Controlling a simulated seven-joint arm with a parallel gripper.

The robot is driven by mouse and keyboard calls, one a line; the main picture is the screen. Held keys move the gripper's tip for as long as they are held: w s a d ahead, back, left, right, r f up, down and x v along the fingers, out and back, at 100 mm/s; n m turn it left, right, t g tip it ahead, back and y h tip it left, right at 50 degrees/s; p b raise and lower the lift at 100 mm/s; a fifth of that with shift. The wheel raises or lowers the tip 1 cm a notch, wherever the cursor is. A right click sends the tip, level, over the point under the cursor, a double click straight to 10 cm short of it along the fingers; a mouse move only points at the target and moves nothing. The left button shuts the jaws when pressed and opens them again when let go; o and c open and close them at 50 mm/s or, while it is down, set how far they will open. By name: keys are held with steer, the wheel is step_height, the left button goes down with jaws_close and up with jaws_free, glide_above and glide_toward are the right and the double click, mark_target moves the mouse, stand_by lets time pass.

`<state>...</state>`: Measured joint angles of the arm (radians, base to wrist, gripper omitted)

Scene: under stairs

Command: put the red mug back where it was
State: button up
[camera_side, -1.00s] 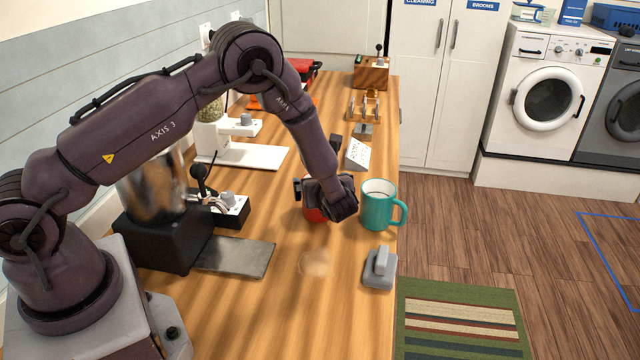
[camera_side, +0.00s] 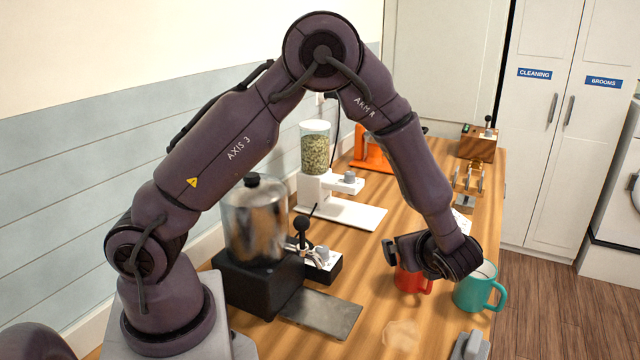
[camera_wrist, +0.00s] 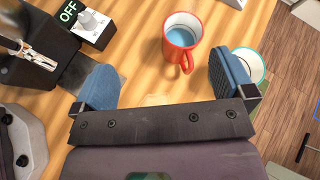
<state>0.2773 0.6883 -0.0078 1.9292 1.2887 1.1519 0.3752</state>
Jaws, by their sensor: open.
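The red mug (camera_side: 413,281) stands upright on the wooden counter, partly hidden by my gripper (camera_side: 412,258) in the side view. In the wrist view the red mug (camera_wrist: 180,42) shows whole, with its handle toward my gripper (camera_wrist: 162,80). Its inside looks pale blue; I cannot tell if that is liquid. My gripper is open and empty, its blue pads apart, with the mug ahead of the gap. A pale ring-like patch (camera_side: 402,334) marks the counter in front of the mug; part of it shows in the wrist view (camera_wrist: 155,99).
A teal mug (camera_side: 478,287) stands close to the right of the red mug, partly behind my right finger in the wrist view. A grey block-like item (camera_side: 470,346) sits near the counter's right edge. A coffee machine with a metal plate (camera_side: 322,313) stands to the left.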

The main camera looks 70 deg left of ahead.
steer(key=s+a+r+n+g+h, duration=0.2)
steer(key=s+r+n+h, duration=0.3)
steer(key=s+r+n, duration=0.5)
steer(key=s+d+r+n+t+h, duration=0.2)
steer(key=s+r+n+h, duration=0.1)
steer(key=s+n, duration=0.1)
steer(key=s+d+r+n+t+h, duration=0.2)
steer(key=s+d+r+n+h, duration=0.1)
steer(key=s, duration=0.4)
steer(key=shift+s+d+r+n+h, duration=0.15)
steer(key=shift+d+r+n+h, duration=0.25)
steer(key=shift+r+n, duration=0.4)
